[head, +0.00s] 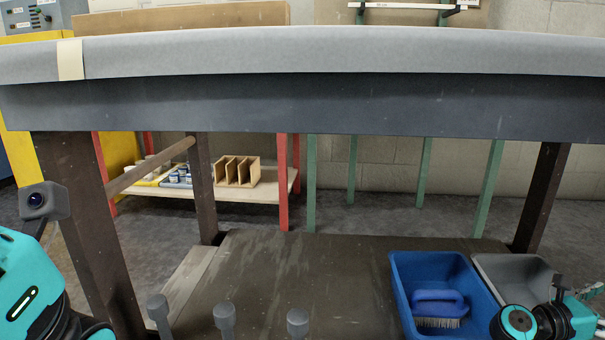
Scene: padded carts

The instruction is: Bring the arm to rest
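Part of my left arm, teal and black, shows at the lower left edge of the head view, with a small grey camera block above it. I see no fingers of my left gripper. Part of my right arm, teal with dark round joints, shows at the lower right corner, in front of the cart's lower shelf. I cannot make out fingers of my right gripper there. I see nothing held by either arm.
A padded cart with a grey top (320,55) spans the view close ahead. Its lower shelf (300,265) holds a blue bin (402,290) with a blue brush (438,303) and a grey bin (500,262). A red-legged shelf (283,185) stands behind.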

